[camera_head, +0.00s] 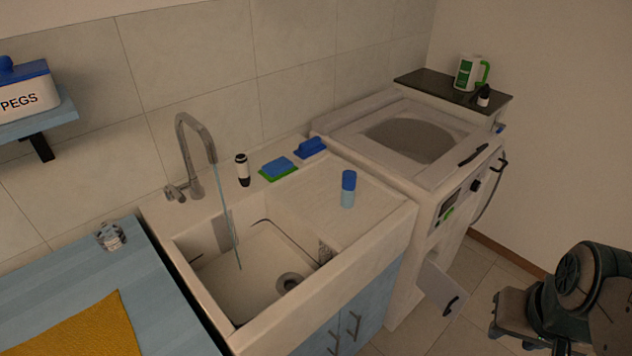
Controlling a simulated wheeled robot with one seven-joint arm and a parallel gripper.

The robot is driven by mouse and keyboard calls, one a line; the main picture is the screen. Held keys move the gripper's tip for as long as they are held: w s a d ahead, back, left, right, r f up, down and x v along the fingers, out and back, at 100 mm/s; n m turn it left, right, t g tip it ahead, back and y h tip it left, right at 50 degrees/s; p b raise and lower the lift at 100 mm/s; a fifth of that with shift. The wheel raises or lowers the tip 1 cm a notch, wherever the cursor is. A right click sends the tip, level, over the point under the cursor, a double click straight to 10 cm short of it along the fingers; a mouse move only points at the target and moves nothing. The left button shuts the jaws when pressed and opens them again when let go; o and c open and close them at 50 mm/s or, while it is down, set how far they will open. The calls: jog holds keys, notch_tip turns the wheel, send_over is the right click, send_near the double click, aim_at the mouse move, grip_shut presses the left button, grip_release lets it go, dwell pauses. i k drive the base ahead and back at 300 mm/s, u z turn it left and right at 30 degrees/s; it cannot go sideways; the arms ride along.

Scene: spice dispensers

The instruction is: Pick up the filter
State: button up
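A small grey-white, round, ribbed piece (111,236) stands on the blue counter at the left, near its back right corner. It looks like the filter, but it is too small in the view to be sure. My arm shows at the lower right, dark and partly cut off by the picture edge. My gripper (508,312) seems to be at its left end, over the floor and far from the small piece. Whether its fingers are open or shut is not clear.
A sink (245,275) with running water stands mid-view. A blue bottle (347,190), a black-white bottle (243,170) and sponges (278,168) are on it. A washing machine (395,150) has a low flap (441,289) open. A yellow cloth (85,330) lies on the counter.

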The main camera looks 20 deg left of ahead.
aim_at(349, 176)
jog(key=u, duration=0.15)
jog(key=i, duration=1)
